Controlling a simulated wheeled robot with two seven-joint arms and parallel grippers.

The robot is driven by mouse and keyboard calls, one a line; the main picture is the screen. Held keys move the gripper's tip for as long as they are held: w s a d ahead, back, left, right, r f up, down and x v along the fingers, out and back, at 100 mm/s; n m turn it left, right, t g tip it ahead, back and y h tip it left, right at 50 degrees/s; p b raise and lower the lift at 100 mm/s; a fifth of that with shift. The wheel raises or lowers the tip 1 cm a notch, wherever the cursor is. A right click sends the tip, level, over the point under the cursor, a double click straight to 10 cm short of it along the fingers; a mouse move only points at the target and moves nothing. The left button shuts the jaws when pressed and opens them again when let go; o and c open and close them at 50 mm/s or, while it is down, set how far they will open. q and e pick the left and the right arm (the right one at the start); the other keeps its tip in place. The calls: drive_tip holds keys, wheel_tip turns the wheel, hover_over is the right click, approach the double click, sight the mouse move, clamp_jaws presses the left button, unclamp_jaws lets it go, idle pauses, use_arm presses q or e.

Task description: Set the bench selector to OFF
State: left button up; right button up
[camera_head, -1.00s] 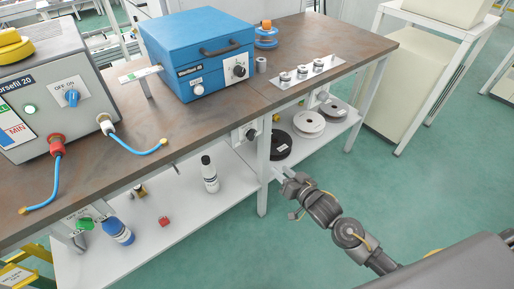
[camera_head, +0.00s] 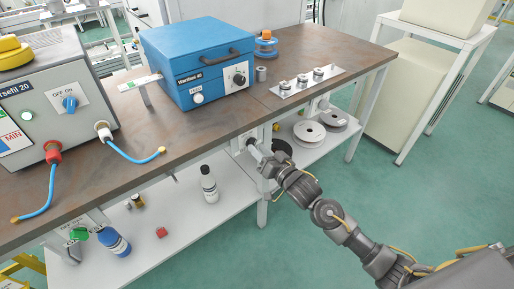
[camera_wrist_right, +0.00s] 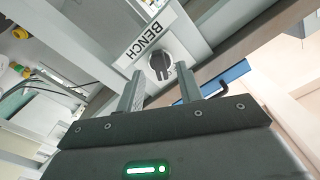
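The bench selector (camera_wrist_right: 160,66) is a dark round knob with a raised grip bar on a white plate labelled BENCH (camera_wrist_right: 148,40), in the right wrist view. No ON or OFF mark is readable there. My right gripper (camera_wrist_right: 160,84) is open, its two fingers on either side of the knob in the picture; I cannot tell whether they touch it. In the head view my right gripper (camera_head: 254,150) is at the bench's front edge and hides most of the selector. My left gripper is not in view.
The brown workbench (camera_head: 190,135) carries a blue machine (camera_head: 215,65) and a grey machine (camera_head: 45,95) with its own blue OFF/ON knob (camera_head: 69,103). A lower shelf (camera_head: 185,205) holds bottles and reels. A bench leg (camera_head: 263,200) stands beside my right arm. Floor in front is clear.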

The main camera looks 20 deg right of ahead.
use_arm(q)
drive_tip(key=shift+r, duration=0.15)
use_arm(e)
drive_tip(key=shift+x, duration=1.05)
clamp_jaws()
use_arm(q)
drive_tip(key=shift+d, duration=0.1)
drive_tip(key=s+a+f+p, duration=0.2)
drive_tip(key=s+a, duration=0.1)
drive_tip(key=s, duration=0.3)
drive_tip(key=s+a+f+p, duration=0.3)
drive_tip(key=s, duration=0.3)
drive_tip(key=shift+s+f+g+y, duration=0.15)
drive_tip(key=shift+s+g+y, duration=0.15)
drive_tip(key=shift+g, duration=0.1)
use_arm(e)
drive_tip(key=shift+n, duration=6.1)
